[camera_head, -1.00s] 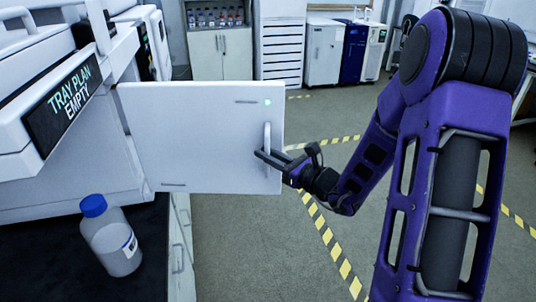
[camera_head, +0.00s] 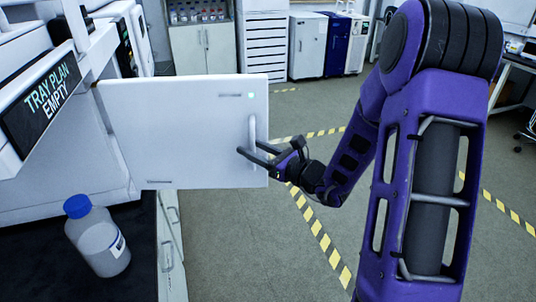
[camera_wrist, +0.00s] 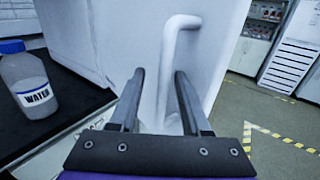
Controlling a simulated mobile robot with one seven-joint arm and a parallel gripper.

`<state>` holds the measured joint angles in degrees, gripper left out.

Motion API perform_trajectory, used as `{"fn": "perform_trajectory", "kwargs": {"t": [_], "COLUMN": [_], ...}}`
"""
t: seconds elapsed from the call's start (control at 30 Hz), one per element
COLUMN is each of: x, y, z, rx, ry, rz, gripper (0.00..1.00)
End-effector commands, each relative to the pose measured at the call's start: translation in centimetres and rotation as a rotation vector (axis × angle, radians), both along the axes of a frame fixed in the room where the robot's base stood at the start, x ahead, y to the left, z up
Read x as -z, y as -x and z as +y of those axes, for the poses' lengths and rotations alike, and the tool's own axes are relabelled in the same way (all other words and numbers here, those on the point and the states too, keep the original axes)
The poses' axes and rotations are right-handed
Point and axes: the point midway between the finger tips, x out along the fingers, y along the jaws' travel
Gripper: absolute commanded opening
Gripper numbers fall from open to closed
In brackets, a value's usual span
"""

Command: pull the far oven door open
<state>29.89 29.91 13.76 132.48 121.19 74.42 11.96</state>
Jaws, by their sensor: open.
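The white oven door (camera_head: 185,130) stands swung out from the white instrument on the left in the head view, with a small green light near its upper right corner. Its upright white bar handle (camera_head: 252,135) is near the door's free edge. My gripper (camera_head: 252,158) is at the lower part of the handle, its fingers open. In the wrist view, the handle (camera_wrist: 168,75) rises between and beyond the two fingers of my gripper (camera_wrist: 158,95), and the door face (camera_wrist: 210,50) is behind it. I cannot tell whether the fingers touch the handle.
A blue-capped water bottle (camera_head: 97,238) stands on the dark bench top (camera_head: 35,255) below the door, and it also shows in the wrist view (camera_wrist: 25,80). A display (camera_head: 45,98) reads "TRAY PLAN EMPTY". Open floor with yellow-black tape (camera_head: 325,240) lies to the right.

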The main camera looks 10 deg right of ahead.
Motion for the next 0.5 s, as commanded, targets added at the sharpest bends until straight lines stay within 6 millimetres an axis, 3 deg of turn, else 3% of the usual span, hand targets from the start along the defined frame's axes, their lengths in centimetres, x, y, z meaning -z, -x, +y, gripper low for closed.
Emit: {"fn": "perform_trajectory", "kwargs": {"t": [0.17, 0.5], "x": [0.0, 0.0], "y": [1.9, 8.4], "z": [-1.6, -6.9], "rx": [0.004, 0.007], "ry": [0.0, 0.0], "rz": [0.002, 0.001], "gripper": [0.47, 0.47]}}
